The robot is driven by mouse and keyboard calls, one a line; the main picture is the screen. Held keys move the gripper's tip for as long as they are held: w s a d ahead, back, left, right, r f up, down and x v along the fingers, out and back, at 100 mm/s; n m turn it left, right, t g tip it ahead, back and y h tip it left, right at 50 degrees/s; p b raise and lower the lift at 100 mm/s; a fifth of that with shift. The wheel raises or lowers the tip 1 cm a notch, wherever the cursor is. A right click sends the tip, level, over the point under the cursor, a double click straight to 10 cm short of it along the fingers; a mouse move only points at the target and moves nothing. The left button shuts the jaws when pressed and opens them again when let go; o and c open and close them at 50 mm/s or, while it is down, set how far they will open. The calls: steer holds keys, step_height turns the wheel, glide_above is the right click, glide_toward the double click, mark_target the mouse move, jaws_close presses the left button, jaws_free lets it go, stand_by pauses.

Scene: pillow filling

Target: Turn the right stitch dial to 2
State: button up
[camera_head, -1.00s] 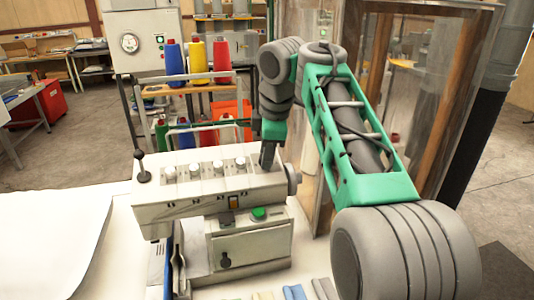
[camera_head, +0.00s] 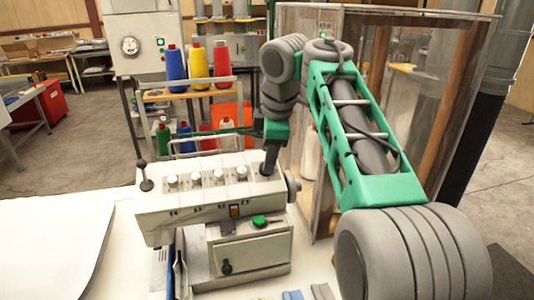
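The sewing machine (camera_head: 205,209) is a cream-coloured unit on the white table, with a row of white-topped stitch dials along its upper face. The rightmost dial in plain sight (camera_head: 241,172) is just left of my gripper (camera_head: 268,167). My gripper points down at the right end of the row, its dark fingertips at or just above the machine's top. Any dial directly under the fingers is hidden by them. I cannot tell whether the fingers touch or hold one. The dial markings are too small to read.
A dark lever (camera_head: 145,178) stands at the machine's left end. A green button (camera_head: 259,221) is on its front, and a round grey wheel (camera_head: 292,187) on its right side. A thread rack (camera_head: 185,94) stands behind; a clear-panelled frame (camera_head: 400,90) is at right.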

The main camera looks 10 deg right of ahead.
steer(key=p+v, duration=0.2)
steer(key=v, duration=0.2)
steer(key=shift+s+r, duration=0.15)
steer(key=shift+r, duration=0.1)
steer(key=s+f+m, duration=1.6)
steer(key=s+f, duration=0.1)
steer(key=f, duration=0.4)
steer(key=shift+s+a+t+h, duration=0.25)
steer(key=shift+a+t+h, duration=0.05)
